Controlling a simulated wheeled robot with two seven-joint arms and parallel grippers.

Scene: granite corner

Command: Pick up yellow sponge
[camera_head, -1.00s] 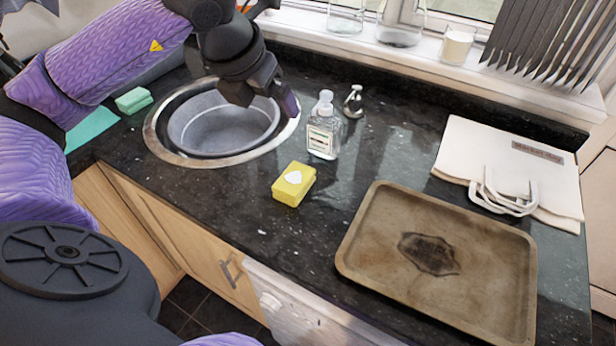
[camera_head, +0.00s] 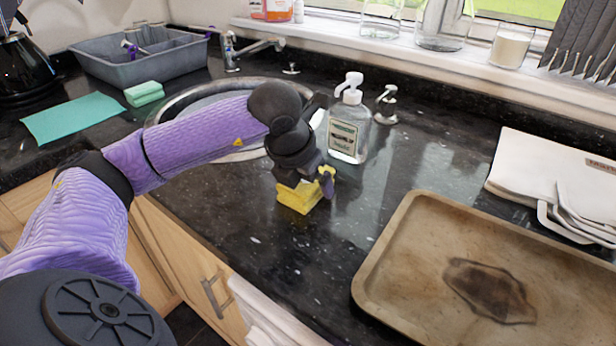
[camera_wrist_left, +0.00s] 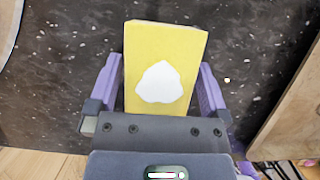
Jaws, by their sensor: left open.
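The yellow sponge (camera_head: 297,199) lies on the dark granite counter in front of the soap bottle. It has a white patch on top, which shows clearly in the left wrist view (camera_wrist_left: 165,62). My left gripper (camera_head: 312,185) is right over the sponge and hides part of it in the head view. In the left wrist view my left gripper (camera_wrist_left: 160,88) is open, with one purple finger on each side of the sponge. I cannot tell whether the fingers touch it. My right gripper is not in view.
A clear soap bottle (camera_head: 348,125) stands just behind the sponge. The sink (camera_head: 180,106) is behind my left arm. A worn baking tray (camera_head: 382,290) lies to the right. A green sponge (camera_head: 144,94) and teal cloth (camera_head: 75,118) lie at left. Counter in front is clear.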

